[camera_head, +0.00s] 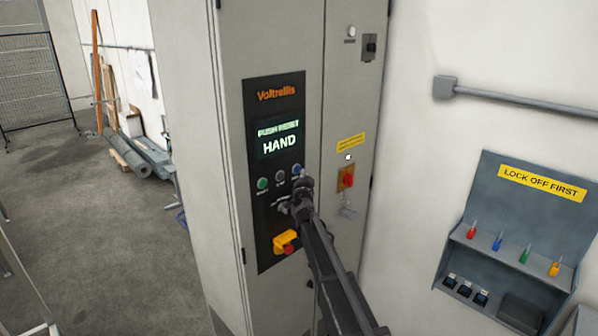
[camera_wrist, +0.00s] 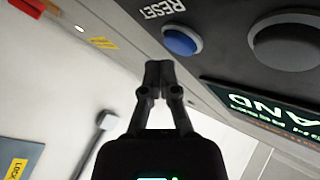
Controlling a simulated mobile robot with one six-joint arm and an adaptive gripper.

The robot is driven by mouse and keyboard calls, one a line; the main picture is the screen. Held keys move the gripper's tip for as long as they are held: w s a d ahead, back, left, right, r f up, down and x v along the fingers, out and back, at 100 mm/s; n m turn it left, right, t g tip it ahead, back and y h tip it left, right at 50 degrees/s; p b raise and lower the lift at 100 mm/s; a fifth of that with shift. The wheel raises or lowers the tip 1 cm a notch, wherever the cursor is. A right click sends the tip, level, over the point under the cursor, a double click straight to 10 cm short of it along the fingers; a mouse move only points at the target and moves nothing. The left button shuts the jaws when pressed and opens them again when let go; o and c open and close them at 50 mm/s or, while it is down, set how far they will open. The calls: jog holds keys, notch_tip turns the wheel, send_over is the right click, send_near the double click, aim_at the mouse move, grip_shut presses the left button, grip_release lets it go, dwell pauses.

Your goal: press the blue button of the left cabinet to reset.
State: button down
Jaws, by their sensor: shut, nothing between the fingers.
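The cabinet (camera_head: 285,50) stands in the middle of the head view, with a dark control panel (camera_head: 259,222). Its lit display (camera_head: 279,140) reads "PUSH RESET" and "HAND". The blue button (camera_head: 296,168) is the rightmost of a row of three, partly hidden by my gripper. In the wrist view the blue button (camera_wrist: 181,40) sits next to an upside-down "RESET" label. My gripper (camera_head: 303,183) is shut and empty, right by the button. In the wrist view its fingertips (camera_wrist: 158,70) are just below and left of the button in the picture; I cannot see contact.
A green button (camera_head: 263,184) and a grey one (camera_head: 280,177) are beside the blue one. A red stop button (camera_head: 289,249) on yellow sits lower. A red-and-yellow switch (camera_head: 347,178) is to the right. A lock-off station (camera_head: 520,235) hangs on the right wall.

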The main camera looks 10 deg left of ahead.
jog(key=shift+w+a, duration=0.55)
jog(key=shift+a, duration=0.1)
dwell(1.2)
jog(key=shift+s+d, duration=0.5)
jog(key=shift+d, duration=0.15)
jog(key=shift+s+d, duration=0.1)
dwell(0.5)
jog(key=s+d, duration=0.1)
jog(key=d, duration=0.1)
jog(key=s+d, duration=0.1)
jog(key=s, duration=0.1)
jog(key=shift+d, duration=0.35)
jog(key=shift+f, duration=0.1)
dwell(0.6)
